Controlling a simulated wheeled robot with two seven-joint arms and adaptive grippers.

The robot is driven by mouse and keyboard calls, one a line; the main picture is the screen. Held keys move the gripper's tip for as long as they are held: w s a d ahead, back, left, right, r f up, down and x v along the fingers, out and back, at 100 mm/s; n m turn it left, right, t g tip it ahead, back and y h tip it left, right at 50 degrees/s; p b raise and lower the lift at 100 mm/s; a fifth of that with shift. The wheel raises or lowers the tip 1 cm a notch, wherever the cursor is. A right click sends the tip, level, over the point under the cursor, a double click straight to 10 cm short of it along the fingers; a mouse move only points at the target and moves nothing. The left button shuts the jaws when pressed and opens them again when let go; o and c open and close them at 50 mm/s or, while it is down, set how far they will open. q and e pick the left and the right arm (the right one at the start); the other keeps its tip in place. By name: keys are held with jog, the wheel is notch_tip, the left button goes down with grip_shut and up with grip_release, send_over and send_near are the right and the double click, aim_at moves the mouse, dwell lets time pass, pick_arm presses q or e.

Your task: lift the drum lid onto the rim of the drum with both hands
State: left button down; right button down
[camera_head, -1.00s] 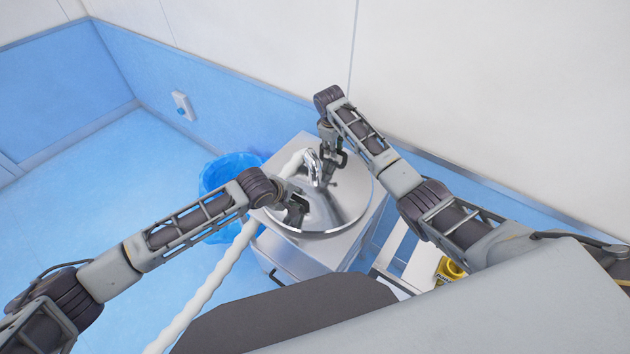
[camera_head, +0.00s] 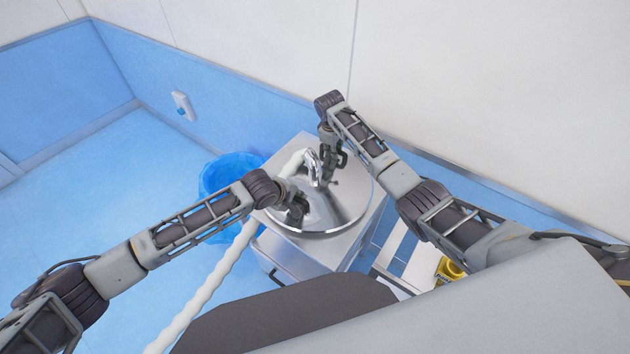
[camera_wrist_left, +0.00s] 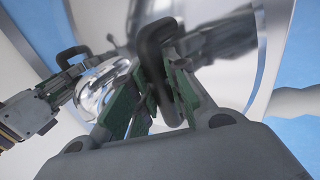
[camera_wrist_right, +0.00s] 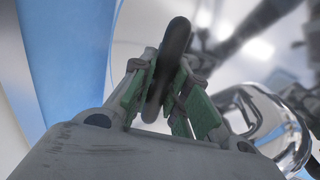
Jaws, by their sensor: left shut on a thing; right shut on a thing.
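The shiny round metal lid (camera_head: 345,207) lies over the top of a steel cabinet-like unit in the head view. My left gripper (camera_head: 297,213) is at its near left side, shut on a dark loop handle, which shows between the green finger pads in the left wrist view (camera_wrist_left: 155,45). My right gripper (camera_head: 332,170) is at the far side, shut on another dark handle, seen upright between the pads in the right wrist view (camera_wrist_right: 172,55). The drum's rim is not clearly visible beneath the lid, so I cannot tell whether they touch.
A chrome bent pipe (camera_head: 312,166) stands by the lid between my grippers. A white ribbed hose (camera_head: 222,275) runs down to the left. A blue-lined bin (camera_head: 215,178) stands left of the steel unit (camera_head: 310,262). A yellow item (camera_head: 449,269) is at the right. The wall is close behind.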

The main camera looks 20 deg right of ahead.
dwell(0.4)
pick_arm(q)
jog(key=shift+w+d+r, duration=0.1)
jog(key=shift+w+r, duration=0.05)
jog(key=shift+r, duration=0.05)
pick_arm(e)
jog(key=shift+w+r, duration=0.15)
jog(key=shift+w, duration=0.05)
pick_arm(q)
jog(key=shift+r+p, duration=0.25)
jog(key=shift+p, duration=0.05)
pick_arm(e)
jog(key=shift+r, duration=0.25)
